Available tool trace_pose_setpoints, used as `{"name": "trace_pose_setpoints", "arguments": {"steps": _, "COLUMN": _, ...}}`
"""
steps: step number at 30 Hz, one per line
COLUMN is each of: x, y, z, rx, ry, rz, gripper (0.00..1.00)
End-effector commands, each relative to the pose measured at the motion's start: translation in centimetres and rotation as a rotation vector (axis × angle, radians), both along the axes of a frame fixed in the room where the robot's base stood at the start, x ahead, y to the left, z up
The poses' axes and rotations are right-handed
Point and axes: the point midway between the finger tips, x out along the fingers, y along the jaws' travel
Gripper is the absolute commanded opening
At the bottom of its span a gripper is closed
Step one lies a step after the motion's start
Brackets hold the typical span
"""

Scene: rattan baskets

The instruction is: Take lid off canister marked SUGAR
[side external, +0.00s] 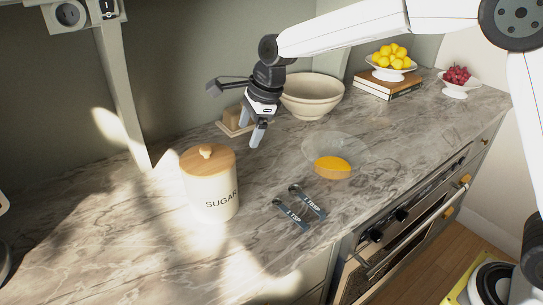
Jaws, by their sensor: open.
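The cream canister (213,196) marked SUGAR stands upright on the marble counter, left of the picture's middle. Its wooden lid (220,162) sits on top, with a small round wooden knob (206,151) at the centre. My gripper (251,134) is above the counter, up and to the right of the lid, apart from it. Its fingers point down, and it is open and empty.
Measuring spoons (302,205) lie right of the canister. A glass bowl (334,157) with something orange stands behind them. A large cream bowl (312,98) is behind my gripper. A lemon stand (390,72) on books and a red-fruit bowl (455,90) are farther back.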

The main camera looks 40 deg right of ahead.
Motion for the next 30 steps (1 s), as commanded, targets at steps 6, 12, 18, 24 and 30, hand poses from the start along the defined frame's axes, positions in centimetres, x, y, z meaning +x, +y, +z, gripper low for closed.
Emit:
{"name": "trace_pose_setpoints", "arguments": {"steps": 6, "x": 2.1, "y": 3.6, "z": 1.8, "rx": 0.111, "ry": 0.072, "rz": -0.234, "gripper": 0.80}}
{"name": "trace_pose_setpoints", "arguments": {"steps": 12, "x": 3.0, "y": 5.7, "z": 3.0, "rx": 0.176, "ry": 0.125, "rz": -0.376, "gripper": 0.80}}
{"name": "trace_pose_setpoints", "arguments": {"steps": 18, "x": 3.2, "y": 6.3, "z": 3.3, "rx": 0.195, "ry": 0.142, "rz": -0.420, "gripper": 0.80}}
{"name": "trace_pose_setpoints", "arguments": {"steps": 24, "x": 3.3, "y": 6.4, "z": 2.8, "rx": 0.195, "ry": 0.143, "rz": -0.420, "gripper": 0.80}}
{"name": "trace_pose_setpoints", "arguments": {"steps": 30, "x": 3.7, "y": 6.9, "z": 1.3, "rx": 0.194, "ry": 0.143, "rz": -0.419, "gripper": 0.80}}
